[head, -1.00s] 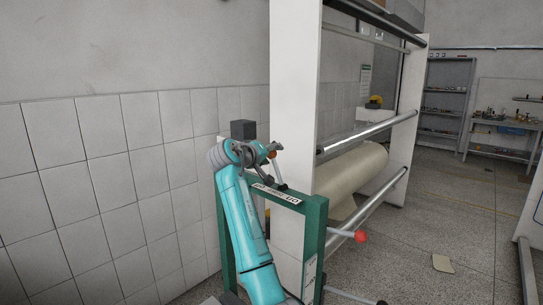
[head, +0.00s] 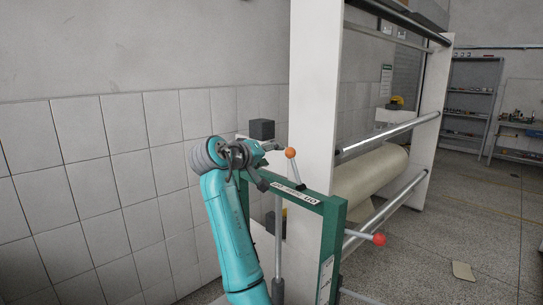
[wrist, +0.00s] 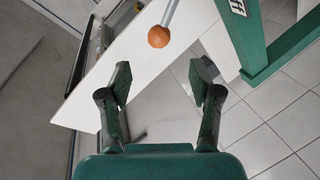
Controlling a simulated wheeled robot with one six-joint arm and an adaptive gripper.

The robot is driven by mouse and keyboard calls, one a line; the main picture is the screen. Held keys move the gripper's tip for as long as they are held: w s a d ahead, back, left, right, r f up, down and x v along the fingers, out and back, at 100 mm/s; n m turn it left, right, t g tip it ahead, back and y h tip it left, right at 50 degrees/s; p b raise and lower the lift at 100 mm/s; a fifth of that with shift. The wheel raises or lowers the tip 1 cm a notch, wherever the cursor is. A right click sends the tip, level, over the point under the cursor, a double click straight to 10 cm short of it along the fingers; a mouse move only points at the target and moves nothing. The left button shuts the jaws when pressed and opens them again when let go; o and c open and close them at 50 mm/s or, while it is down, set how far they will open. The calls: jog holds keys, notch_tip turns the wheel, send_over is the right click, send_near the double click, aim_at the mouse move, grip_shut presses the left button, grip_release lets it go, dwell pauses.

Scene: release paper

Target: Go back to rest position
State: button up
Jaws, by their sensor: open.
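My gripper (wrist: 162,88) is open and empty in the wrist view, its two dark fingers spread apart over the white panel and floor tiles. An orange-knobbed lever (wrist: 159,37) lies beyond the fingertips, apart from them. In the head view my teal arm rises at the lower centre. My gripper (head: 262,165) is at its top, close to the orange knob (head: 290,153) and the green frame. The fingers are small there and partly hidden by the wrist.
A green frame (head: 333,245) with a label stands just right of my arm. A red-knobbed lever (head: 379,239) sticks out from it. A white rack (head: 312,130) holds a paper roll (head: 372,172) and metal bars. A tiled wall is at left; open floor lies at right.

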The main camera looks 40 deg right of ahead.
dwell(0.3)
jog(key=s+a+f+n+t+y, duration=0.1)
jog(key=a+f+n+t, duration=0.25)
jog(key=f, duration=1.05)
jog(key=a+f+n+t+y, duration=0.2)
jog(key=a+f, duration=0.2)
jog(key=f, duration=0.9)
jog(key=s+a+f+n+t+y, duration=0.1)
jog(key=s+a+f+y, duration=0.1)
jog(key=s+a+f, duration=0.45)
jog(key=s+a+f+n+t+y, duration=0.25)
jog(key=s+f, duration=0.45)
jog(key=f, duration=0.5)
jog(key=s+a+f+y, duration=0.2)
jog(key=s+a, duration=0.1)
jog(key=s, duration=0.4)
jog(key=s+a+f+m+y, duration=0.1)
jog(key=s+a+f, duration=0.15)
jog(key=s, duration=0.55)
jog(key=s+a+f+y, duration=0.1)
jog(key=s+a+y, duration=0.1)
jog(key=s+a, duration=0.35)
jog(key=s+a+r+m+y, duration=0.1)
jog(key=s+r, duration=0.4)
jog(key=s, duration=0.6)
jog(key=s+a+r+m+t+y, duration=0.1)
jog(key=s+r+m, duration=0.1)
jog(key=s+r, duration=0.4)
jog(key=s, duration=0.5)
jog(key=shift+t, duration=0.3)
